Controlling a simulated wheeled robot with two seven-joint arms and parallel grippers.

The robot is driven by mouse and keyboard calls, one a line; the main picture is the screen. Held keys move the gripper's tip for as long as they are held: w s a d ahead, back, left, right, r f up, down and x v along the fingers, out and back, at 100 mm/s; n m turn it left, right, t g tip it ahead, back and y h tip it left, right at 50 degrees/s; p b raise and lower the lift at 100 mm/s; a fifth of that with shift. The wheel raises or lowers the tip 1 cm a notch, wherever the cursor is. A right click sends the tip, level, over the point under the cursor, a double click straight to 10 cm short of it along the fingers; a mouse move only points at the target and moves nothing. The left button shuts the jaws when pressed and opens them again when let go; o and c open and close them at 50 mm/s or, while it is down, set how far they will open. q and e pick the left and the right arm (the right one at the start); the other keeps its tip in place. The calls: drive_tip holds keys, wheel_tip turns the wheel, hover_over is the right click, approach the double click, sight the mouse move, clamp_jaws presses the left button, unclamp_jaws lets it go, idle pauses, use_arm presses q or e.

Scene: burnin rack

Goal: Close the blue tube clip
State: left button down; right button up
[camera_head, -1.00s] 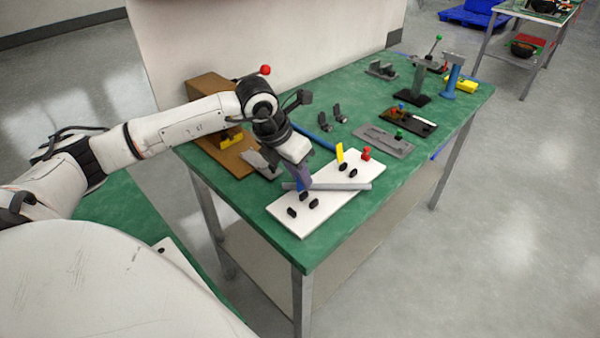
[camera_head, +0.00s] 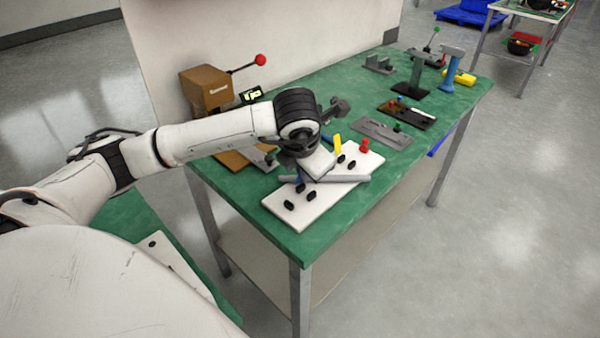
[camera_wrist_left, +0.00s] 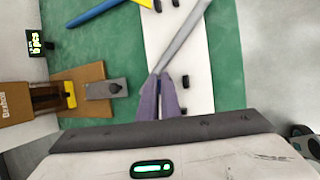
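The white board (camera_head: 272,207) lies on the green table with a grey tube (camera_head: 345,179) across it. The blue clip (camera_head: 300,181) stands at the tube's left end, partly hidden; whether its arm is up or down cannot be told. A yellow clip (camera_head: 337,144) and a red clip (camera_head: 364,146) stand farther along. My left gripper (camera_wrist_left: 159,82) comes down over the tube's left end by the blue clip. Its purple fingers lie side by side and look shut, with nothing clearly held. In the left wrist view they hide the blue clip. My right gripper is not in view.
Small black posts (camera_head: 288,205) stand on the board. A brown box with a red-knobbed lever (camera_head: 260,60) stands behind at the left. A blue rod (camera_wrist_left: 97,13) lies behind the board. Grey and black fixtures stand toward the table's right end.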

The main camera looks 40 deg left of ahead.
use_arm(q)
drive_tip(key=shift+d+f+y+b, duration=0.2)
drive_tip(key=shift+d+y+b, duration=0.2)
drive_tip(key=shift+y+b, duration=0.25)
drive_tip(key=shift+d+y+b, duration=0.15)
drive_tip(key=shift+y+b, duration=0.2)
drive_tip(key=shift+b, duration=0.1)
drive_tip(key=shift+t+y, duration=0.3)
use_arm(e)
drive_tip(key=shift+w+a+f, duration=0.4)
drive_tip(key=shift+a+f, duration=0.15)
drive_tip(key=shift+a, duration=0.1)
use_arm(q)
drive_tip(key=shift+m, duration=0.3)
drive_tip(key=c, duration=2)
unclamp_jaws()
drive_tip(key=shift+d+r, duration=0.1)
drive_tip(key=shift+d, duration=0.05)
